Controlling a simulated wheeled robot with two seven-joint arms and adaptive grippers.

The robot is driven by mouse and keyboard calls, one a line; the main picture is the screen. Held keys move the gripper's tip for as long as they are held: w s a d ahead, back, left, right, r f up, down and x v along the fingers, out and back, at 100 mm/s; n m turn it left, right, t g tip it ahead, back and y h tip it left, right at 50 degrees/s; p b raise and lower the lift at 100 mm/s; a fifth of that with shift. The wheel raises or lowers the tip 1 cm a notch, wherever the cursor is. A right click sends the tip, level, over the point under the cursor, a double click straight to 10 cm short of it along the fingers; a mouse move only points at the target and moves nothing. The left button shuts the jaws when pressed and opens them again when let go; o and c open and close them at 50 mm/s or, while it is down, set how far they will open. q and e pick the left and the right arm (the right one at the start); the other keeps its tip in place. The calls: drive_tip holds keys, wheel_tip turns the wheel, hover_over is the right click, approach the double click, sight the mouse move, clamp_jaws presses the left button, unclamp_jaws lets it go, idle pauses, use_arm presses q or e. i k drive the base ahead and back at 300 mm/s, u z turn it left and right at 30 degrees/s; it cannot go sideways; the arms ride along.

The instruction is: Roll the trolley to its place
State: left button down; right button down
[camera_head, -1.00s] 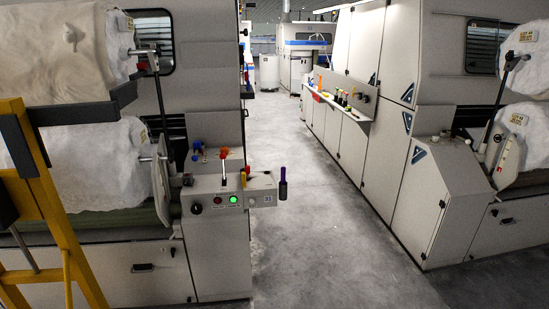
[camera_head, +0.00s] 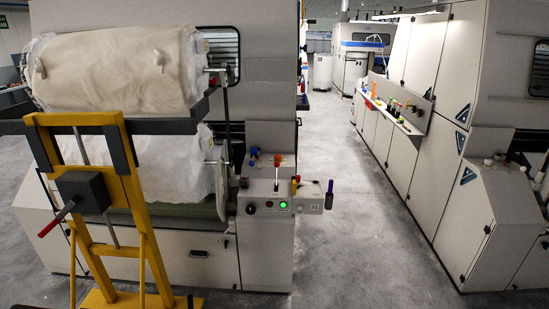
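The trolley appears to be the yellow-framed stand (camera_head: 128,190) at the left of the head view. It has a black box (camera_head: 82,192) with a red-handled lever (camera_head: 56,219), and dark arms at its top. A large white wrapped roll (camera_head: 120,70) sits above the dark arms; I cannot tell whether they bear it. A second white roll (camera_head: 165,165) lies lower, behind the yellow frame on the machine (camera_head: 190,250). Neither of my grippers shows in the view.
A control panel (camera_head: 280,200) with a lit green button juts from the machine's right end. An open grey floor aisle (camera_head: 345,200) runs back between it and the cabinets (camera_head: 430,170) on the right.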

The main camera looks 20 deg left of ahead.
sight(98, 188)
drive_tip(key=u, duration=0.6)
drive_tip(key=i, duration=3.05)
drive_tip(key=u, duration=0.65)
